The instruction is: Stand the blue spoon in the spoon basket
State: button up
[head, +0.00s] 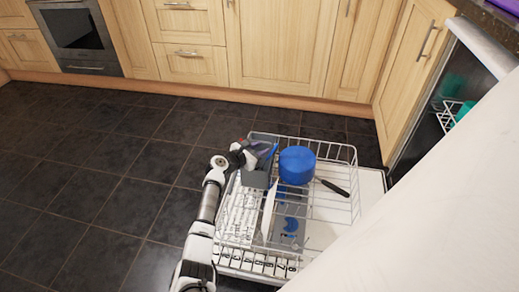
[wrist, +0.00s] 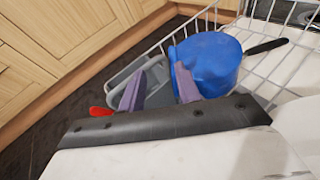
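The grey spoon basket (head: 255,180) stands at the left end of the pulled-out rack. In the wrist view the basket (wrist: 122,78) shows behind and between my fingers. My gripper (head: 262,150) is over the basket, its two purple fingers (wrist: 160,88) apart, with no object clearly held between them. A narrow blue piece (head: 272,152) shows at the basket beside my fingers; it may be the blue spoon, but it is too small and covered to be sure. A red tip (wrist: 100,111) sticks out left of my fingers in the wrist view.
A blue pot (head: 297,164) with a black handle (head: 335,188) stands in the white wire rack (head: 340,160), close right of the basket. A white plate (head: 269,210) stands upright in front. Blue pieces (head: 290,225) lie lower in the rack. The dark floor at left is clear.

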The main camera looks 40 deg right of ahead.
jog(key=shift+a, duration=0.1)
jog(key=p+v, duration=0.8)
jog(key=v, duration=0.4)
dwell(0.4)
